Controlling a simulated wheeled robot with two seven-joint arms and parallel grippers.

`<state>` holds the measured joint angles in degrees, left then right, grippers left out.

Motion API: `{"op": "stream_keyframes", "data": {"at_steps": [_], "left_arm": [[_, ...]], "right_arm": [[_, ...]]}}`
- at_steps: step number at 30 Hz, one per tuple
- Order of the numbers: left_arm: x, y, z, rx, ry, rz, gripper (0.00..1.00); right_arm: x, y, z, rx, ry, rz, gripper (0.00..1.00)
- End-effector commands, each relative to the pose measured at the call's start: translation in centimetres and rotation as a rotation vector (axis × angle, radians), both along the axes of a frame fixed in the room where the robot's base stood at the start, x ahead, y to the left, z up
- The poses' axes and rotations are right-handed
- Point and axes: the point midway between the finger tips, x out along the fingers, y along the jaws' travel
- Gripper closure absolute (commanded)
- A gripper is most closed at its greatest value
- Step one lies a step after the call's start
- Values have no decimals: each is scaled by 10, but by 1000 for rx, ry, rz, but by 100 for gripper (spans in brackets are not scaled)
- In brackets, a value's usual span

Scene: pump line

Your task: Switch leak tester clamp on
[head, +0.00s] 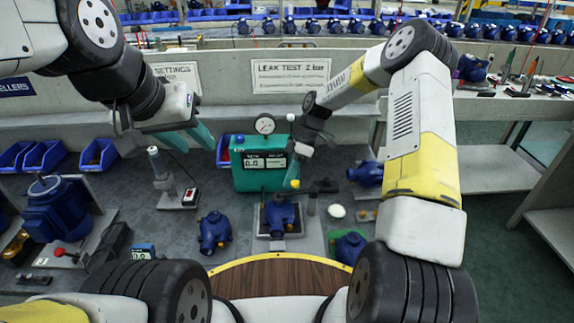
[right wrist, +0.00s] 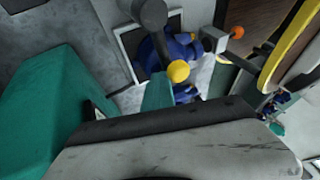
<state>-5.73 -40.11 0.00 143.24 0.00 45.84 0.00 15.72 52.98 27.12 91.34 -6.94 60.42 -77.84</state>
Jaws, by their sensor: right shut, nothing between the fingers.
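The leak tester is a green box (head: 262,182) with a display and a round gauge (head: 265,124) on top. In front of it, a blue pump (head: 279,215) sits on the tester's plate, and it also shows in the right wrist view (right wrist: 185,48). A yellow ball knob (head: 295,183) stands by the pump, and the right wrist view shows it (right wrist: 178,71) just beyond my teal fingertips. My right gripper (right wrist: 157,92) is shut and empty close to this knob; contact is unclear. My left gripper (head: 201,135) hangs left of the tester, its finger gap unclear.
Loose blue pumps stand left (head: 214,232) and right (head: 348,246) of the plate. A grey post device (head: 160,175) stands to the left. Blue bins (head: 98,154) line the back left. An orange knob (right wrist: 238,32) shows in the right wrist view.

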Motion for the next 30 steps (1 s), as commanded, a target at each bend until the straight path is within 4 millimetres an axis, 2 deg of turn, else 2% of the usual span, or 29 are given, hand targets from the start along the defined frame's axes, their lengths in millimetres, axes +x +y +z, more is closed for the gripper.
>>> {"op": "stream_keyframes", "data": {"at_steps": [11, 22, 30], "left_arm": [[0, 0, 0, 0, 0, 0, 64], [0, 0, 0, 0, 0, 0, 64], [0, 0, 0, 0, 0, 0, 64]], "right_arm": [[1, -2, 3, 0, 4, -1, 100], [24, -23, 53, 0, 1, -2, 100], [29, -29, 67, 0, 0, -1, 100]]}}
